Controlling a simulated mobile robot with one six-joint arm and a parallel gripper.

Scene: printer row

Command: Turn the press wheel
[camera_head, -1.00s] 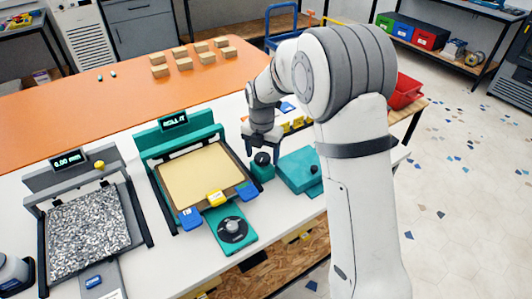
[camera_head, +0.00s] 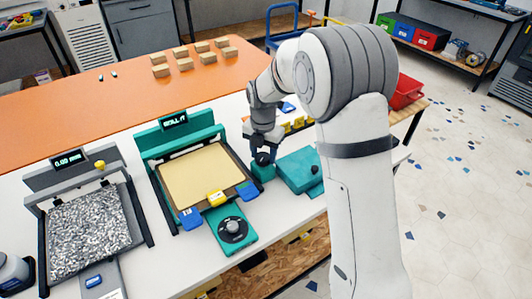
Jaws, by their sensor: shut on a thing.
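A teal press (camera_head: 180,139) with a lit display reading something like "ROLL IT" stands on the white table, with a cream sheet (camera_head: 203,174) on its bed. A round dark dial with a grey hub (camera_head: 233,228) sits on its front teal panel. A small teal block (camera_head: 263,172) with a black knob (camera_head: 263,159) stands right of the press. My gripper (camera_head: 264,156) points down at this block, its fingers shut on the black knob from both sides. The arm partly hides the area behind. I cannot tell which round part is the press wheel.
Blue and yellow clips (camera_head: 216,198) sit on the press's front edge. A grey machine (camera_head: 84,225) with a speckled bed is at left. Wooden blocks lie on the orange table (camera_head: 120,103).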

